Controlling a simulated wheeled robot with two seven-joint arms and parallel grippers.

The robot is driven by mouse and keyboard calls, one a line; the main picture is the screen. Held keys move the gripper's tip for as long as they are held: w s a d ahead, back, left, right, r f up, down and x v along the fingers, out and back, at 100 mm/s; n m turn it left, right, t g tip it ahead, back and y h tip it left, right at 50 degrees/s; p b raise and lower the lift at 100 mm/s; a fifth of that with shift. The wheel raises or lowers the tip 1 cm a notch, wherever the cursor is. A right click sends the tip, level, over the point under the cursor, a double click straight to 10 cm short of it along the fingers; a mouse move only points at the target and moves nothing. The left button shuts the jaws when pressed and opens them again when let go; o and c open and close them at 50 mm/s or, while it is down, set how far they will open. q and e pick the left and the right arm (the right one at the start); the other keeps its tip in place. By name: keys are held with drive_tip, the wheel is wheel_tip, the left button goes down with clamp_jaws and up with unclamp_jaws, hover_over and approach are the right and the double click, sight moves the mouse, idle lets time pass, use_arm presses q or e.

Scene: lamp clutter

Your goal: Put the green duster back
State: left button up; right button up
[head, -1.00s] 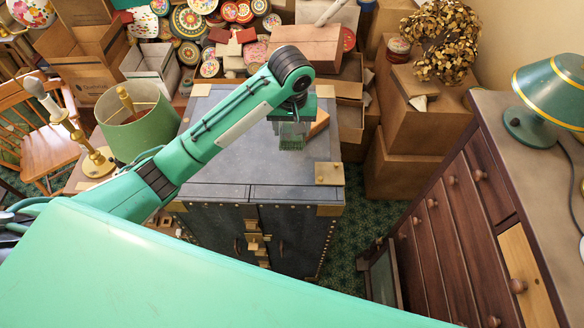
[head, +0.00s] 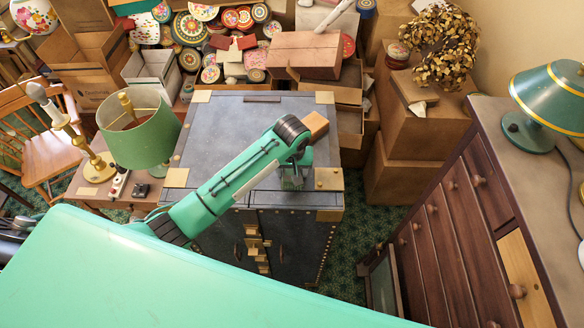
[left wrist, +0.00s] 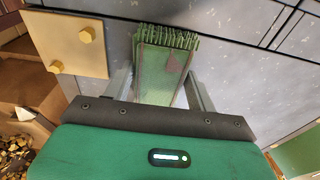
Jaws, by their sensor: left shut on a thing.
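The green duster (left wrist: 162,65), a flat green piece with a bristly fringe at its far end, is between the two grey fingers of my left gripper (left wrist: 165,92) in the left wrist view. The gripper is shut on it. In the head view my left gripper (head: 292,180) is over the front right part of a dark grey trunk (head: 225,125). The duster is mostly hidden there by the arm. I cannot tell whether it touches the trunk top. My right gripper is not in view.
A wooden block (head: 316,124) lies on the trunk just behind my left wrist. A green-shaded lamp (head: 143,140) stands left of the trunk. A dresser (head: 465,215) with another green lamp (head: 550,100) stands right. Boxes and tins crowd the back. The trunk's left top is clear.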

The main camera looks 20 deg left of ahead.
use_arm(q)
drive_tip(key=shift+a, duration=0.1)
drive_tip(key=shift+f, duration=0.15)
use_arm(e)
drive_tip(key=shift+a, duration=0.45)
use_arm(q)
drive_tip(key=o, duration=1)
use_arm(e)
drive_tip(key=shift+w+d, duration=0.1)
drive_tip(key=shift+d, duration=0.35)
